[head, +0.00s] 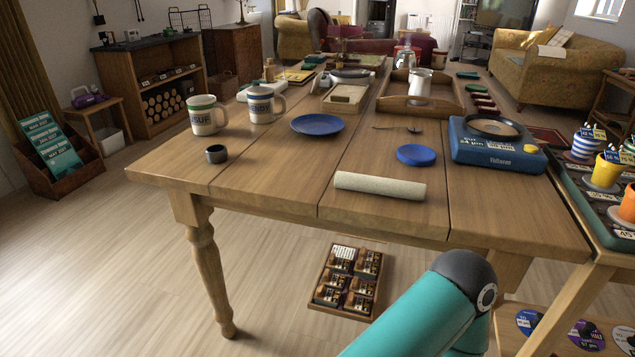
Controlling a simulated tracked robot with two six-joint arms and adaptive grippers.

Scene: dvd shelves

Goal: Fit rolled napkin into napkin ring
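A rolled napkin (380,186), pale and beige, lies flat near the front edge of the wooden table, its length running left to right. A small dark ring (216,154), which looks like the napkin ring, stands on the table at the front left, apart from the napkin and in front of the mugs. One of my arms, a teal link with a dark joint, shows at the bottom right, below the table edge. Neither of my grippers is in the head view.
A large blue plate (317,124) and a small blue plate (416,155) lie behind the napkin. A blue kitchen scale (492,146) stands at the right. The tabletop between ring and napkin is clear.

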